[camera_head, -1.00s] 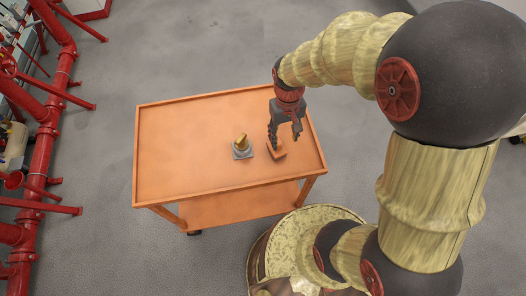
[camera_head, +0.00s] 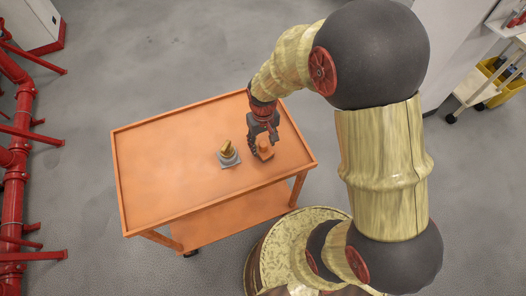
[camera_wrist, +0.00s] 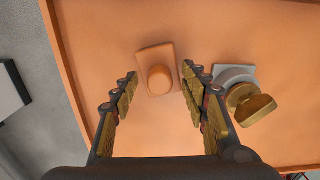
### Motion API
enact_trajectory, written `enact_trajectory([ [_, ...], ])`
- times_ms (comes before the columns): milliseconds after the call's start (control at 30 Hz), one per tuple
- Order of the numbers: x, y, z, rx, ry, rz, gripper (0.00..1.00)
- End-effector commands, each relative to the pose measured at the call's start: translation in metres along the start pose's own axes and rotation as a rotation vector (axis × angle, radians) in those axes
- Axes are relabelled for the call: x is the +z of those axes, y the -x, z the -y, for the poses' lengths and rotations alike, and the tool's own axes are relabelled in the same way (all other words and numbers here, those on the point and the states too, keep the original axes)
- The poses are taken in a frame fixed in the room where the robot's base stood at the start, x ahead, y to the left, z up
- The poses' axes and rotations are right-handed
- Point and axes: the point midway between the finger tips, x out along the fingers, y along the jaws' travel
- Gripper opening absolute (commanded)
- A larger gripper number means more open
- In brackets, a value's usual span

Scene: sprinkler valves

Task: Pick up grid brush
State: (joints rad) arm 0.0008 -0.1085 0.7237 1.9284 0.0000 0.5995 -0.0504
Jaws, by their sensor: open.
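An orange-brown block with a rounded knob on top, apparently the grid brush (camera_head: 264,152), sits on the orange cart top near its right side. In the wrist view the brush (camera_wrist: 156,58) lies ahead, between the lines of the two fingers. My gripper (camera_head: 262,143) is open and points down at it in the head view. The wrist view shows my gripper (camera_wrist: 159,76) with its fingers spread on either side and a gap to the knob. Nothing is held.
A grey square base with a brass knob (camera_head: 226,150) stands left of the brush; in the wrist view it (camera_wrist: 250,98) is close outside the right finger. The orange cart (camera_head: 150,165) has a raised rim and a clear left half. Red pipes (camera_head: 14,190) stand far left.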

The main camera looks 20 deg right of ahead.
Motion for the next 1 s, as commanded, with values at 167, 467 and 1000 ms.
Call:
enact_trajectory([
  [167,-0.0011,-0.005,0.0001,0.0,0.0,-0.003,0.45],
  [467,-0.0007,-0.0047,0.0002,0.0,0.0,-0.002,0.34],
  [1000,-0.0006,-0.0048,0.0002,0.0,0.0,-0.002,0.03],
])
